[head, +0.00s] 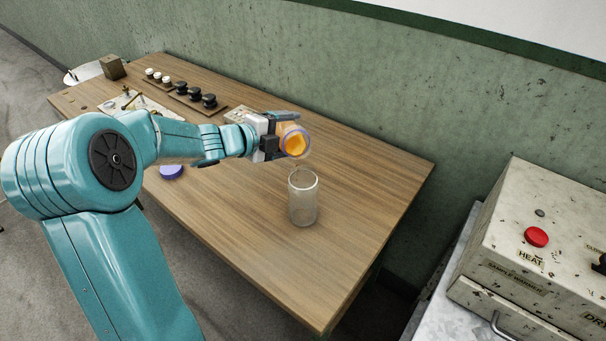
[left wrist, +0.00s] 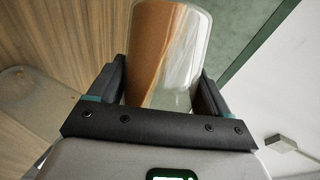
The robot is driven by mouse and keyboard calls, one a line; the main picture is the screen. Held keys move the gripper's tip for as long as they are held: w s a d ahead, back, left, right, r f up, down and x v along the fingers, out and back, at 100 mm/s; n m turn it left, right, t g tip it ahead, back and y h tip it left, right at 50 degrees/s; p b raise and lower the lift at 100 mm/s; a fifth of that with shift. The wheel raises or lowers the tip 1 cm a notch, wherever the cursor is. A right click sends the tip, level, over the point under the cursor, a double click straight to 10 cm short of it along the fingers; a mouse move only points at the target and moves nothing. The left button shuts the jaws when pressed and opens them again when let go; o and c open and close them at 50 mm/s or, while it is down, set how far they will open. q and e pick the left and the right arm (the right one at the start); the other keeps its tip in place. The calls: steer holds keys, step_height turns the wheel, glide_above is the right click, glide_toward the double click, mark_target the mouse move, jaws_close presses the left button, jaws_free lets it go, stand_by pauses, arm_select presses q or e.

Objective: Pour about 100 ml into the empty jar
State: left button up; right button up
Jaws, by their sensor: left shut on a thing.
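My left gripper (head: 268,137) is shut on a clear jar with orange contents (head: 294,143). That jar is tilted well over, its mouth facing right and towards the camera, above and slightly left of the empty jar. The empty clear jar (head: 303,200) stands upright on the wooden table and looks empty. In the left wrist view the held jar (left wrist: 168,50) sits between the two fingers (left wrist: 160,92), with orange-brown contents along one side. I cannot make out a falling stream. My right gripper is not in view.
A blue lid (head: 171,172) lies on the table (head: 330,255) beyond my arm. Black and white knobs on strips (head: 195,96) and a small brown box (head: 112,67) are at the far left. A sample warmer with a red button (head: 536,237) stands at right. The table's front is clear.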

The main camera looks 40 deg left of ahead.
arm_select(q)
steer(key=shift+d+r+m+b, duration=0.2)
steer(key=shift+r+m+b, duration=0.15)
steer(key=shift+b, duration=0.35)
steer(key=shift+w+a+r+b, duration=0.1)
steer(key=shift+w+a+b, duration=0.05)
steer(key=shift+a+b, duration=0.2)
stand_by(0.5)
steer(key=shift+r+m+t+y+b, duration=0.45)
steer(key=shift+m+b, duration=0.1)
steer(key=shift+b, duration=0.75)
stand_by(0.8)
steer(key=shift+r, duration=0.1)
